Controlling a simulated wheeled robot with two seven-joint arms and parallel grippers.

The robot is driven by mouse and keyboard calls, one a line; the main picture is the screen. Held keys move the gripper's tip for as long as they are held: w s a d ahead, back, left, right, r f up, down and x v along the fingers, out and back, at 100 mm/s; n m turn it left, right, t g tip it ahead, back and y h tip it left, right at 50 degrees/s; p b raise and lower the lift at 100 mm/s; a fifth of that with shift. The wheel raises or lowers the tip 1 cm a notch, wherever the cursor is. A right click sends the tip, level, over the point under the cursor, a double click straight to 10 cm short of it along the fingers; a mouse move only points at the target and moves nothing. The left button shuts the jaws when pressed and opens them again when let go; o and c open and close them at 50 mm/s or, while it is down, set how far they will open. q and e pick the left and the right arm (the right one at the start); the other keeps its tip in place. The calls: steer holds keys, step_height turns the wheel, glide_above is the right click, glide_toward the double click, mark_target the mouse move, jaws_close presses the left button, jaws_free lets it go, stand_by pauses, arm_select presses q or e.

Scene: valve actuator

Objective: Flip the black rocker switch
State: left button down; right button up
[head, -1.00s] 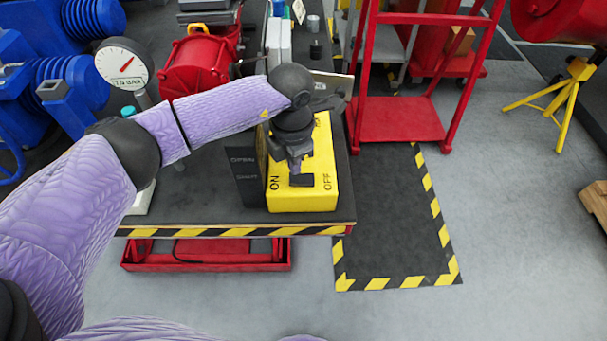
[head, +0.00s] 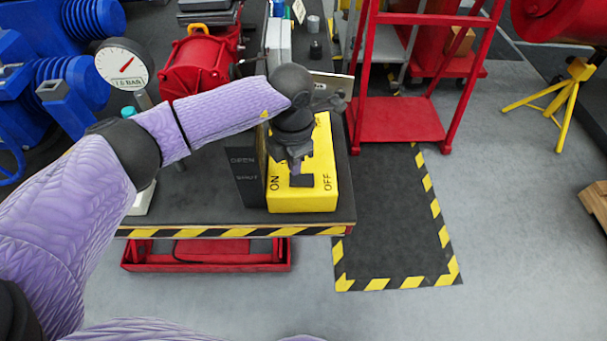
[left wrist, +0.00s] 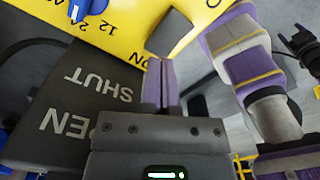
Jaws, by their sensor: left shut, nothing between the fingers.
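The black rocker switch (head: 302,181) is on the near part of a yellow box (head: 318,199), between the words ON and OFF. It also shows as a dark block at the top of the left wrist view (left wrist: 170,32). My left gripper (head: 298,170) points down over the box, with its tips right by the switch. In the left wrist view its two fingers (left wrist: 160,84) are together with nothing between them. I cannot tell whether the tips touch the switch. The gripper hides part of the box top. My right gripper cannot be made out.
A black panel (head: 246,178) marked OPEN and SHUT stands just left of the box. A pressure gauge (head: 123,65) and a red actuator (head: 195,68) are farther left on the bench. The box sits near the bench's striped front edge (head: 190,232). A red cart (head: 400,120) stands to the right.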

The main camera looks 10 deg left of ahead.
mark_target(294, 178)
arm_select(q)
steer(key=shift+f+b, duration=1)
steer(key=shift+f, duration=0.3)
stand_by(0.9)
steer(key=shift+r, duration=0.1)
step_height(294, 178, up, 7)
steer(key=p, duration=0.5)
